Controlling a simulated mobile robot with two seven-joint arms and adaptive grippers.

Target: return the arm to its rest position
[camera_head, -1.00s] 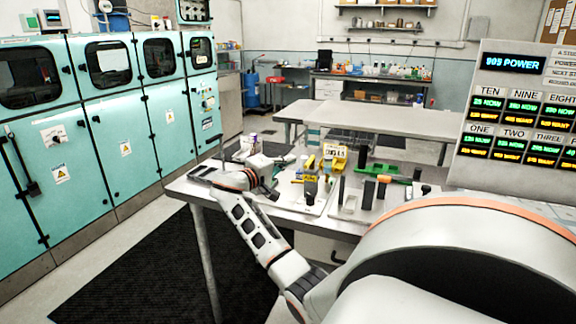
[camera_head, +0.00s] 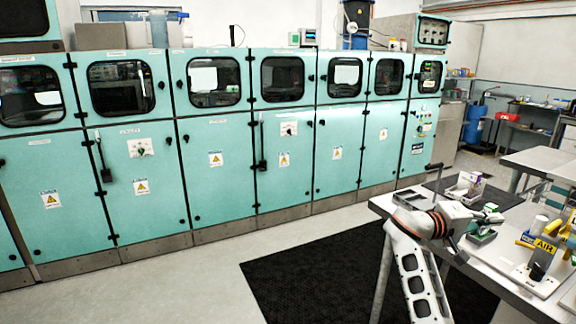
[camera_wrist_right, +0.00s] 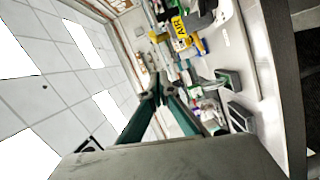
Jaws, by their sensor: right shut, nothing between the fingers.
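My right arm (camera_head: 415,280) rises from the bottom of the head view, with its wrist beside the near left part of the workbench. My right gripper (camera_head: 490,217) points right, over the bench's left end. In the right wrist view, its two teal fingers (camera_wrist_right: 158,90) come together at the tips, shut and empty. It looks clear of the bench items, though the exact gap is hard to tell. My left gripper is in neither view.
The workbench (camera_head: 480,262) holds a dark tray (camera_head: 412,198), a yellow AIR sign (camera_head: 544,246) and small parts near the gripper. Teal cabinets (camera_head: 222,165) line the back left. Open floor and a black mat (camera_head: 310,275) lie left of the bench.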

